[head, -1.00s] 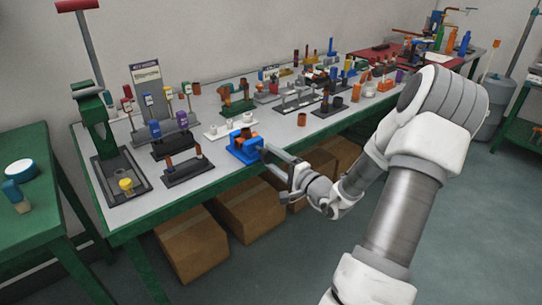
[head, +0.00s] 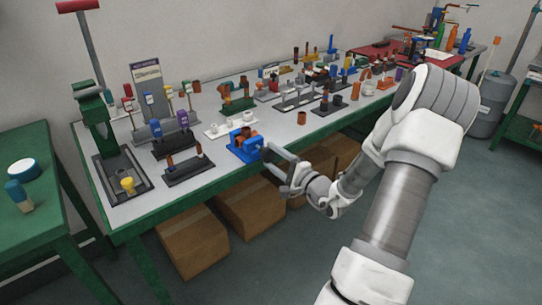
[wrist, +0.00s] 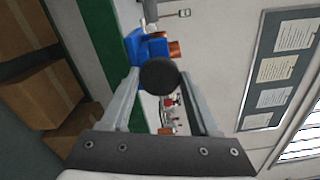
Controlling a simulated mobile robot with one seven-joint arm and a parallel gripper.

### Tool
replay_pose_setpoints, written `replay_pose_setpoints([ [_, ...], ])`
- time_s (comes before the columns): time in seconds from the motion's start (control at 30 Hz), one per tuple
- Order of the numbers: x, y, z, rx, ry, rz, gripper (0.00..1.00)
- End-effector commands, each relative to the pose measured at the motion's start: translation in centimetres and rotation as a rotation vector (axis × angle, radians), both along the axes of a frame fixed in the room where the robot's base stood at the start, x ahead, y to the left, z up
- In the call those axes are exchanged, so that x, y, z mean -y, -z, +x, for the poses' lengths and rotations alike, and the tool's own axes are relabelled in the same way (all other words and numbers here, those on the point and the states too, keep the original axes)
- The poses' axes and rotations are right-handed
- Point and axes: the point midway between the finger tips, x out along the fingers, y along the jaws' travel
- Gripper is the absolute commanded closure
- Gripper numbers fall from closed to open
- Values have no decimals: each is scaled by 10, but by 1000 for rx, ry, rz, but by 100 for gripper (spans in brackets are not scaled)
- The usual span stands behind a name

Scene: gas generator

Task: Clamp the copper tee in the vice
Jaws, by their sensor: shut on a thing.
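The blue vice (head: 240,151) stands at the front edge of the grey workbench. The copper tee (head: 246,133) sits at the top of the vice, between its jaws; whether both jaws touch it I cannot tell. In the wrist view the blue vice (wrist: 155,48) and a copper end of the tee (wrist: 175,49) show beyond my fingers. My gripper (head: 268,153) is at the front of the vice. In the wrist view my gripper (wrist: 160,78) is shut on a dark round knob (wrist: 158,75), which hides part of the vice.
A black rack (head: 188,170) stands left of the vice, and a white tray with copper fittings (head: 228,128) stands behind it. A green press (head: 98,120) is at the bench's left end. Cardboard boxes (head: 250,207) sit under the bench.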

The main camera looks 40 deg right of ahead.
Motion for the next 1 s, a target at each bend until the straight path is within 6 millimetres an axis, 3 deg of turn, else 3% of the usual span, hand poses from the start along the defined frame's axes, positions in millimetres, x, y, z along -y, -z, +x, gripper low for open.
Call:
replay_pose_setpoints([
  [0.6, -1, -3, 1, -13, -2, 215, 94],
  [1.0, 0, -2, 1, -14, -2, 244, 94],
])
